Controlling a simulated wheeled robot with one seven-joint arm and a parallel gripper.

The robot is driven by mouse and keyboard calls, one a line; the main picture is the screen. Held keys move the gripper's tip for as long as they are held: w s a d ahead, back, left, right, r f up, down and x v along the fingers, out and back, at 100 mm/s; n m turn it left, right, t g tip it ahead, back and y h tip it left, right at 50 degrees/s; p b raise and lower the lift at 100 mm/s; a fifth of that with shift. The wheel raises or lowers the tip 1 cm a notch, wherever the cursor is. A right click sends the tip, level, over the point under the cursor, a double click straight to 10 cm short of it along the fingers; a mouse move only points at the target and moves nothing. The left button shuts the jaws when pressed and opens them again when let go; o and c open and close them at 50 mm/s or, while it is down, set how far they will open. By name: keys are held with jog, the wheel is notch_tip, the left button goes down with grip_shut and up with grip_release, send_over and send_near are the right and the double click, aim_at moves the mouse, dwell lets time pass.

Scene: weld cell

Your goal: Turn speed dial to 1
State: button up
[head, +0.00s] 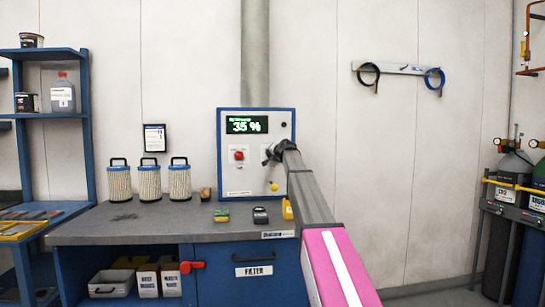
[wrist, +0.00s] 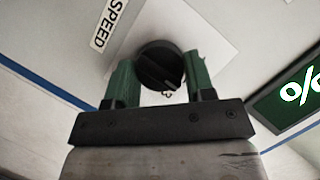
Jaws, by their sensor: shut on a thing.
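The speed dial (wrist: 160,66) is a round black knob with a pale pointer mark, on a light plate in the wrist view. A "SPEED" label (wrist: 109,24) is beside it, and a "3" shows at the knob's edge near the pointer. My gripper (wrist: 160,80) has its two green fingers on either side of the knob, shut on it. In the head view my gripper (head: 272,154) is at the right side of the blue-framed control panel (head: 233,184) and hides the dial. The panel's green display (head: 244,125) reads "35 %".
A red button (head: 239,155) and a yellow knob (head: 274,187) are on the panel near my gripper. Below, the grey workbench (head: 120,228) bears several filters (head: 149,182) and small items.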

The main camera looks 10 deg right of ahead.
jog(key=shift+n, duration=0.3)
jog(key=n+h, duration=0.2)
jog(key=n, duration=0.1)
jog(key=shift+a+r+g, duration=0.1)
jog(key=shift+g, duration=0.2)
jog(key=shift+a+n+h, duration=0.1)
jog(key=shift+n+h, duration=0.9)
jog(key=shift+n, duration=0.3)
jog(key=o, duration=0.9)
jog(key=shift+s, duration=0.1)
jog(key=shift+v, duration=5.35)
